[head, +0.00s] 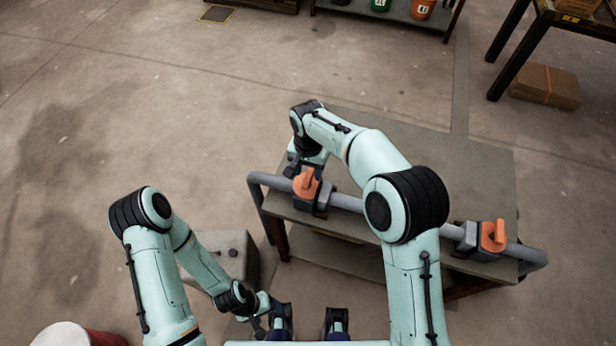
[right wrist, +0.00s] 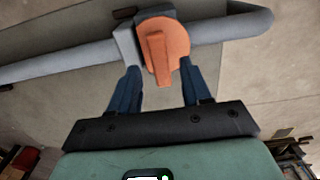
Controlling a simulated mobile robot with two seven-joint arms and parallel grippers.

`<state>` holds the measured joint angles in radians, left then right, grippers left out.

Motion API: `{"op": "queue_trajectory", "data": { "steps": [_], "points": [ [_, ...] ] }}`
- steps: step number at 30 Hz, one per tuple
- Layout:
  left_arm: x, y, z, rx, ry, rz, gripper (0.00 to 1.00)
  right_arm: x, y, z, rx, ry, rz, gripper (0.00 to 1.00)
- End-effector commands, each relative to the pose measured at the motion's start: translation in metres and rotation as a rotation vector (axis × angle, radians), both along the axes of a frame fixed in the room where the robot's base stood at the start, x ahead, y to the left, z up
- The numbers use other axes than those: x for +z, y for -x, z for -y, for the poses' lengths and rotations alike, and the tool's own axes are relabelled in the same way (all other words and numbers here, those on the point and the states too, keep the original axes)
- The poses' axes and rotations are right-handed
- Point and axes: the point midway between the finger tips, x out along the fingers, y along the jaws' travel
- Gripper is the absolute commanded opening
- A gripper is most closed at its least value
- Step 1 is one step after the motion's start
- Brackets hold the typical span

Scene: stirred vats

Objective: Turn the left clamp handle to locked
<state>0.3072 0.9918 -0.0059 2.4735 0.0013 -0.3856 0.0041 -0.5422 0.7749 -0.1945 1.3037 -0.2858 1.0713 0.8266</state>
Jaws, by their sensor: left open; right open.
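The left clamp handle (head: 306,185) is orange and sits on a dark clamp body around a grey pipe (head: 346,202) on the table's left side. In the right wrist view the same orange handle (right wrist: 158,56) is a round disc with a raised bar pointing toward my gripper. My right gripper (right wrist: 160,72) is open, its blue fingers on either side of the handle; I cannot tell if they touch it. In the head view my right wrist partly hides it. My left gripper (head: 308,322) is open and empty at the bottom, away from the table.
The grey table (head: 470,165) carries the pipe. A second clamp with an orange handle (head: 493,236) is at the right end. A grey box (head: 222,246) stands left of the table, a red-and-white drum (head: 62,335) at bottom left.

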Motion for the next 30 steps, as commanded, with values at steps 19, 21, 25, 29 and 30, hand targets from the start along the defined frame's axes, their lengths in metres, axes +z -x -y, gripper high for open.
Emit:
{"op": "queue_trajectory", "data": {
  "steps": [19, 21, 25, 29, 30],
  "points": [
    [-0.002, 0.001, 0.000, 0.000, 0.000, 0.000, 0.74, -0.042, 0.000, 0.000, 0.000, -0.001, 0.000, 0.48],
    [-0.002, 0.001, 0.000, 0.000, 0.000, 0.000, 0.74, -0.042, 0.000, 0.000, 0.000, -0.001, 0.000, 0.28],
    [-0.002, 0.001, 0.000, 0.000, 0.000, 0.000, 0.74, -0.042, 0.000, 0.000, 0.000, -0.001, 0.000, 0.00],
    [-0.002, 0.001, 0.000, 0.000, 0.000, 0.000, 0.74, -0.042, 0.000, 0.000, 0.002, -0.001, 0.000, 0.00],
    [-0.002, 0.001, 0.000, 0.000, 0.000, 0.000, 0.74, -0.042, 0.000, 0.000, 0.005, -0.001, 0.000, 0.00]
  ]
}}
